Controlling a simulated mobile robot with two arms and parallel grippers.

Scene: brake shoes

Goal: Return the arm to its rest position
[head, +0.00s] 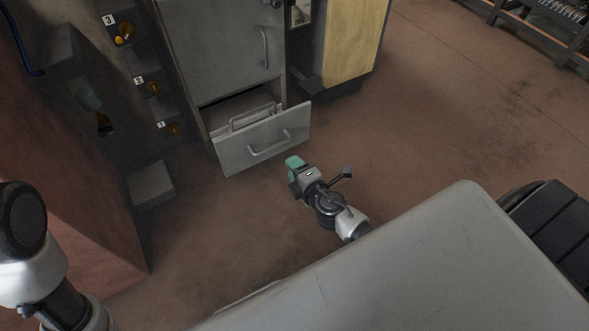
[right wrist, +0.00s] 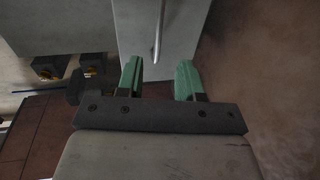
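My right gripper (head: 293,163) is in front of the open drawer (head: 235,158), just right of and below its handle (head: 271,146) in the head view. In the right wrist view the two green fingertips of my right gripper (right wrist: 159,80) stand apart with nothing between them. The drawer handle (right wrist: 157,35) shows beyond them, in line with the gap. The right arm reaches out from behind the grey surface. Part of my left arm (head: 30,245) shows at the left edge; its gripper is out of view.
The drawer sticks out from a grey cabinet (head: 215,50); inside it a light-coloured item (head: 250,117) shows partly. Several numbered knobs (head: 153,88) are at the left. A yellow-sided cabinet (head: 350,40) stands to the right. The floor (head: 430,110) right of the drawer is clear.

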